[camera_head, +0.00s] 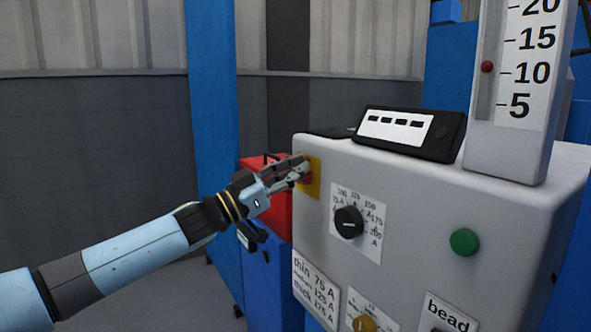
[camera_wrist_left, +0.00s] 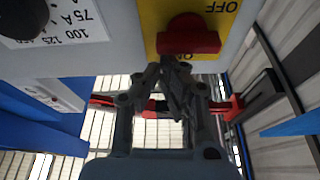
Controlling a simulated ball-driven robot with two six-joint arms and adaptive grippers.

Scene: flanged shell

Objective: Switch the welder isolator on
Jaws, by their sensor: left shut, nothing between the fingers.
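The welder isolator is a yellow plate (camera_head: 315,186) with a red handle (camera_head: 308,179), on the upper left of the grey welder's front (camera_head: 400,185). In the left wrist view the red handle (camera_wrist_left: 190,36) lies across the yellow plate (camera_wrist_left: 153,14), with OFF lettering at the upper right and partly covered lettering below the handle. The wrist picture appears upside down. My left gripper (camera_head: 300,171) is shut and empty, its fingertips (camera_wrist_left: 172,62) right at the handle's edge. I cannot tell whether they touch it. My right gripper is not in view.
A black dial (camera_head: 349,222) and a green button (camera_head: 464,242) are on the same front. A black display box (camera_head: 408,133) and a scale column (camera_head: 510,120) stand on top. A red box (camera_head: 280,215) is behind my left gripper. The left side is open.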

